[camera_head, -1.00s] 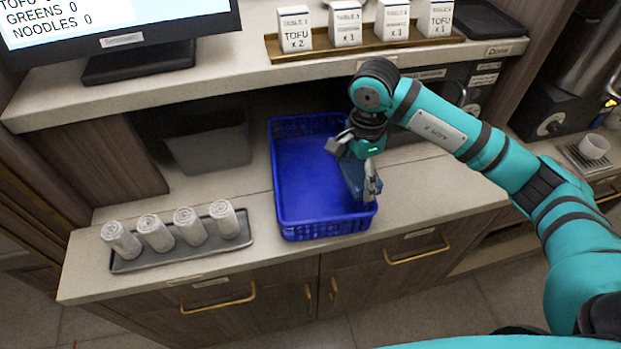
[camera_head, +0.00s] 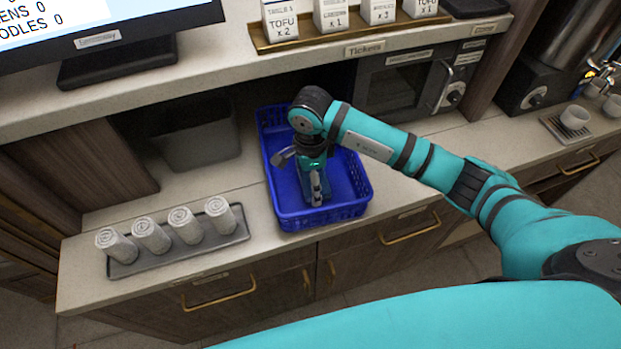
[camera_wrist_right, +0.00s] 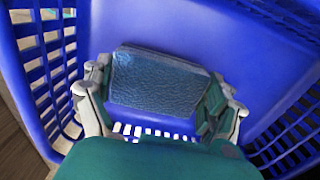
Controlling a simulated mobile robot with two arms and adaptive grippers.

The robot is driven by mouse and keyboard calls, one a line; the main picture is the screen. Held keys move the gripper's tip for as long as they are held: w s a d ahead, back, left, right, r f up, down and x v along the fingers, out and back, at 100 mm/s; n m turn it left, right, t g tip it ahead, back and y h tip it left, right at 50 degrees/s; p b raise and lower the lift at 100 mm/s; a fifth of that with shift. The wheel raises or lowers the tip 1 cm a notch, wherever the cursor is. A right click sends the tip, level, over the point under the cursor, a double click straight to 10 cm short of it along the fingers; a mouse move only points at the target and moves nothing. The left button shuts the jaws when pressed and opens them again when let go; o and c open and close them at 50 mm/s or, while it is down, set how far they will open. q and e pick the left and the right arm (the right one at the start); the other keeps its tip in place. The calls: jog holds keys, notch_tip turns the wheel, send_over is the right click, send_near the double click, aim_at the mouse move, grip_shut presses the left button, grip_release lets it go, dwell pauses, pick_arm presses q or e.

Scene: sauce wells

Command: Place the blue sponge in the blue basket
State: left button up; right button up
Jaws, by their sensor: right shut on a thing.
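The blue basket (camera_head: 350,187) stands on the counter near its front edge, and its walls surround the right wrist view (camera_wrist_right: 200,30). My right gripper (camera_head: 303,180) is over the basket's inside, pointing down. It is shut on the blue sponge (camera_wrist_right: 155,82), which lies between its two fingers in the right wrist view. In the head view the sponge (camera_head: 318,186) is partly hidden by the gripper. I cannot tell whether the sponge touches the basket floor. My left gripper is not in view.
A grey tray (camera_head: 180,259) with several rolled white towels (camera_head: 151,236) lies left of the basket. A dark bin (camera_head: 198,145) stands behind, under a shelf holding a monitor and ticket boxes (camera_head: 331,14). A microwave (camera_head: 400,85) is at the back right.

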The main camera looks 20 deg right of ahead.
jog(key=shift+f, duration=0.9)
jog(key=o, duration=0.8)
jog(key=shift+o, duration=0.2)
jog(key=shift+r, duration=0.3)
notch_tip(320, 180, up, 10)
jog(key=b, duration=0.3)
jog(key=shift+r, duration=0.15)
jog(key=shift+r+b, duration=0.3)
jog(key=shift+r, duration=0.4)
